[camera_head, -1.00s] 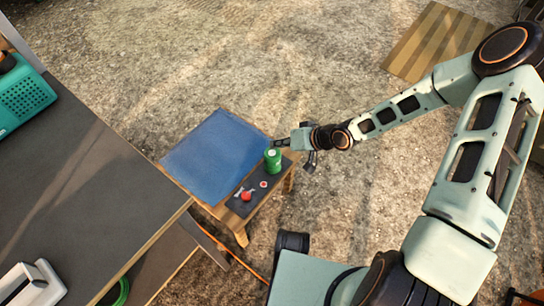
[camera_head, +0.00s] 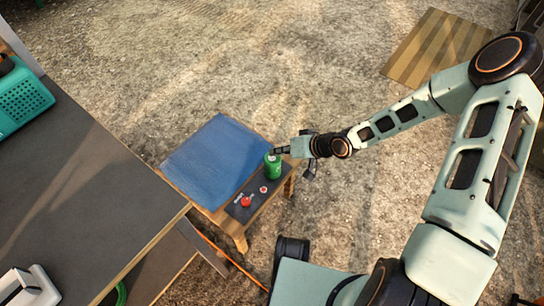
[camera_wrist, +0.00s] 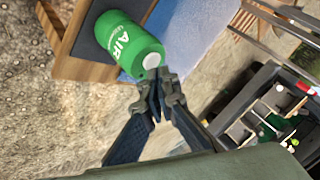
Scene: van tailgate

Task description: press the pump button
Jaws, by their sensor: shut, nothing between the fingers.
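A green cylinder (camera_head: 273,168) with white lettering stands at the far end of a dark panel (camera_head: 254,194) on a low wooden table. In the wrist view the cylinder (camera_wrist: 122,42) reads "AIR", and a white round button (camera_wrist: 152,61) sits on its end face. My gripper (camera_head: 277,152) is shut and empty, its tips at the cylinder's top. In the wrist view the gripper tips (camera_wrist: 158,80) are close beside the white button; I cannot tell whether they touch. A red button (camera_head: 246,202) and a smaller red-and-white one (camera_head: 263,189) sit along the panel.
A blue mat (camera_head: 214,160) covers most of the low table. The dark tailgate (camera_head: 75,170) fills the left, with a teal box (camera_head: 22,100) on it. An orange cable (camera_head: 235,258) runs below. A striped board (camera_head: 436,48) lies on open gravel.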

